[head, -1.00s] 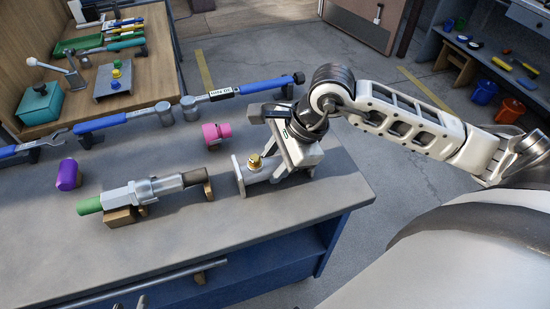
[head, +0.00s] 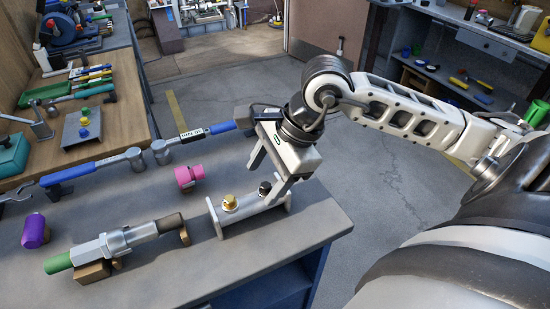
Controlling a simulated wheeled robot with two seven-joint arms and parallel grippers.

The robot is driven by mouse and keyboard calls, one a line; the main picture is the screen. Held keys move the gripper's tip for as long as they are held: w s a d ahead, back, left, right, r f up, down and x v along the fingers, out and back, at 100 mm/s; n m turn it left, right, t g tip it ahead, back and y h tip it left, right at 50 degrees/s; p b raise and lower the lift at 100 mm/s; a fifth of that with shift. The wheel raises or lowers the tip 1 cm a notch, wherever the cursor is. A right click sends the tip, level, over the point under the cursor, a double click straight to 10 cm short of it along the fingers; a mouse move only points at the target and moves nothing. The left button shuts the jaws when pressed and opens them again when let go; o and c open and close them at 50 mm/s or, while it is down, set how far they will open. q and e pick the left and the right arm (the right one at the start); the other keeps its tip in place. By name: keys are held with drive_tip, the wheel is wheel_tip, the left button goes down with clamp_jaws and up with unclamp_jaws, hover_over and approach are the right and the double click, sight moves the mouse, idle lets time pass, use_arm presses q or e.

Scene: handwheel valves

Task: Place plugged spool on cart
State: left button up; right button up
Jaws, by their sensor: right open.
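The plugged spool (head: 242,213) is a grey flanged pipe piece lying on the grey bench near its right end. A brass-yellow plug (head: 230,202) and a black plug (head: 264,188) stand up from it. My right gripper (head: 264,183) is open above the spool's right half, fingers pointing down. One finger is behind the spool and the other comes down near its right end; I cannot tell if it touches. Nothing shows held between the fingers. My left gripper is not in view. I cannot make out a cart in this view.
On the bench (head: 170,265) lie a green-ended valve assembly (head: 118,240), a purple cylinder (head: 36,231), a pink piece (head: 189,176) and blue-handled tools (head: 68,174). A wooden bench stands at the left. Open floor (head: 390,160) lies right of the bench.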

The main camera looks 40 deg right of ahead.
drive_tip(key=shift+v, duration=2.3)
drive_tip(key=shift+s+f, duration=0.1)
